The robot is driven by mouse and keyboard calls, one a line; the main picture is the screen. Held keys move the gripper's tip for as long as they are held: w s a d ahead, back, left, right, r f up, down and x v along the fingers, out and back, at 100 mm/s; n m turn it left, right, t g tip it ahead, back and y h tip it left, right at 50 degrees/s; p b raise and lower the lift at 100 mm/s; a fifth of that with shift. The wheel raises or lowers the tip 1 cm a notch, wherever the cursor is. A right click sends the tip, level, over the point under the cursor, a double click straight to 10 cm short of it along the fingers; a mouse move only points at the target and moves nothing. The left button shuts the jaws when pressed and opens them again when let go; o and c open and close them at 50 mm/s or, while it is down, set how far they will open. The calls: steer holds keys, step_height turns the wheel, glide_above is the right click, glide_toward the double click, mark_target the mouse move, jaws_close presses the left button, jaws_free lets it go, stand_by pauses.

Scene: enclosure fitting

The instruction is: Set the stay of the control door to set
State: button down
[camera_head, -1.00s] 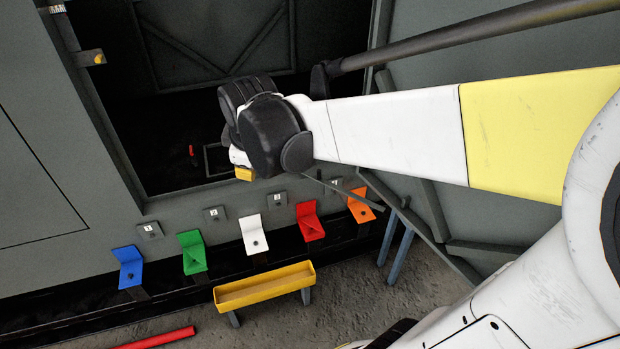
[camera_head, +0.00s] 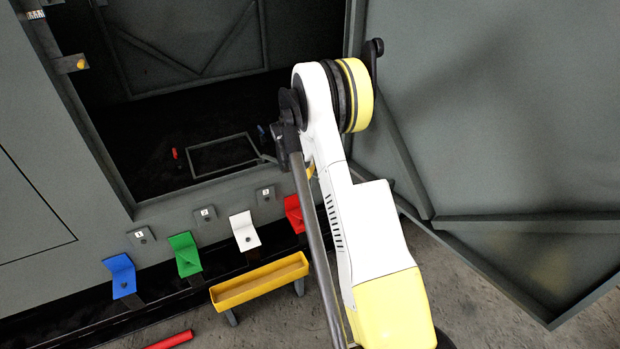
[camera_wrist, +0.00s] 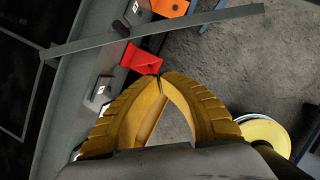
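The stay (camera_wrist: 200,27) is a flat grey bar crossing the top of the wrist view, from the dark opening at left to above the floor at right. In the head view only a short piece of what seems to be it (camera_head: 267,158) shows beside my arm. The control door (camera_head: 490,110) seems to be the large grey panel standing open at right. My gripper (camera_wrist: 160,80) has its yellow fingertips together, with nothing clearly held between them. In the picture the tips lie just below the bar; I cannot tell the depth between them.
Blue (camera_head: 122,275), green (camera_head: 185,253), white (camera_head: 244,231) and red (camera_head: 295,213) flaps line the sill; an orange one (camera_wrist: 170,7) shows in the wrist view. A yellow trough (camera_head: 260,283) stands before them. A red bar (camera_head: 170,341) lies on the floor.

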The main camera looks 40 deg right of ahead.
steer(key=w+d+f+b, duration=0.3)
steer(key=d+f+b, duration=0.2)
steer(key=f, duration=0.3)
steer(key=shift+d+f, duration=0.2)
steer(key=shift+d, duration=0.7)
steer(key=shift+d, duration=0.1)
